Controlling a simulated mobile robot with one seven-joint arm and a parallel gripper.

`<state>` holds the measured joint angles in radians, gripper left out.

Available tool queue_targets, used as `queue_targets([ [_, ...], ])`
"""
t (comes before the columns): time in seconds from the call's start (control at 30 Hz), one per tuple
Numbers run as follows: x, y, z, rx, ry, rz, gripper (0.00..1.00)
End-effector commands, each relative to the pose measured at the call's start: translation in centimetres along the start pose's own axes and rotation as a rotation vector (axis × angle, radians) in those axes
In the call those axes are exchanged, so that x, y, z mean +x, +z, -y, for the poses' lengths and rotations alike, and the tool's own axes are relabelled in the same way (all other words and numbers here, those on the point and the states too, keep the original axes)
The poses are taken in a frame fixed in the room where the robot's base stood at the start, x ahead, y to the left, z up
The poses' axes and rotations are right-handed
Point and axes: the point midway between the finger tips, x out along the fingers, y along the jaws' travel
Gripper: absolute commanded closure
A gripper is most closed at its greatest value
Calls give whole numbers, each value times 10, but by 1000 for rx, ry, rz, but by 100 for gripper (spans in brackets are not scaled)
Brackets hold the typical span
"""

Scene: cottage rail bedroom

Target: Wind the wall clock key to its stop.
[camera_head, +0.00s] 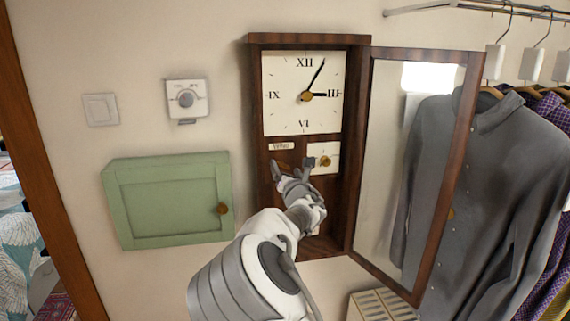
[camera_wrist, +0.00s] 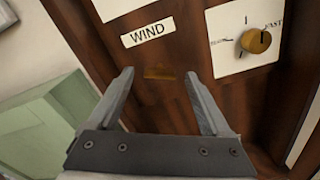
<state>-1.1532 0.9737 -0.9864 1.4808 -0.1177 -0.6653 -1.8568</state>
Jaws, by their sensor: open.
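The wall clock (camera_head: 308,42) hangs in a dark wooden case with its glass door (camera_head: 468,130) swung open to the right. A WIND label (camera_head: 281,146) sits below the dial; it also shows in the wrist view (camera_wrist: 148,32). Under the label is a small flat brass piece (camera_wrist: 160,73), seemingly the winding key, lying level. My gripper (camera_wrist: 160,77) is open in front of it, one finger on each side with gaps. I cannot tell how far the fingertips are from the case back. In the head view, my gripper (camera_head: 291,168) partly hides this area.
A brass knob (camera_wrist: 256,40) on a white plate marked FAST is just right of the label. A green wall cabinet (camera_head: 165,200), a thermostat (camera_head: 187,98) and a light switch (camera_head: 101,109) are left. Hanging clothes (camera_head: 500,180) are behind the open door at right.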

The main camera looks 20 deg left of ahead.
Motion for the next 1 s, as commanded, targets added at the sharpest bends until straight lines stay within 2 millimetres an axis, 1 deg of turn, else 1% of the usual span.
queue_targets([
  [0.1,11,1,0,0,-1,0,18],
  [0.2,17,0,0,1,0,0,18],
  [0.33,20,0,0,1,0,0,18],
  [0.57,20,0,0,1,0,0,18],
  [0.6,20,0,0,1,0,0,19],
  [0.77,20,0,0,1,0,0,48],
  [0.9,20,0,0,1,0,0,73],
  [0.97,20,0,0,1,0,0,84],
  [1.0,20,0,0,1,0,0,91],
])
